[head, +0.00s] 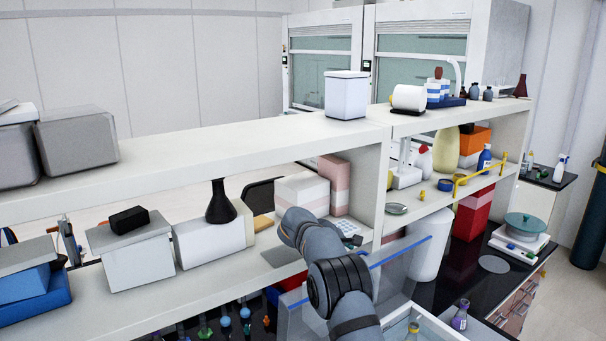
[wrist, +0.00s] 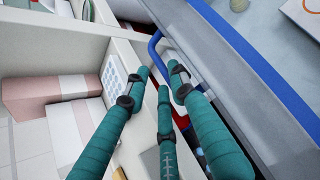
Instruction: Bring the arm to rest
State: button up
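My arm (head: 340,280) rises from the bottom of the head view, in front of the lower shelf, and bends at a rounded grey joint. My gripper is hidden in the head view. In the wrist view my gripper (wrist: 158,80) has teal fingers with dark joints. The fingertips are apart and nothing is held between them. They lie in front of a blue-edged panel and a white shelf edge; whether they touch either is unclear.
A clear panel with a blue edge (head: 400,252) stands right of my arm. A white cylinder (head: 429,255) is beyond it.

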jog(key=x, duration=0.3)
jog(key=shift+w+d+f, duration=0.1)
jog(key=shift+d+f, duration=0.2)
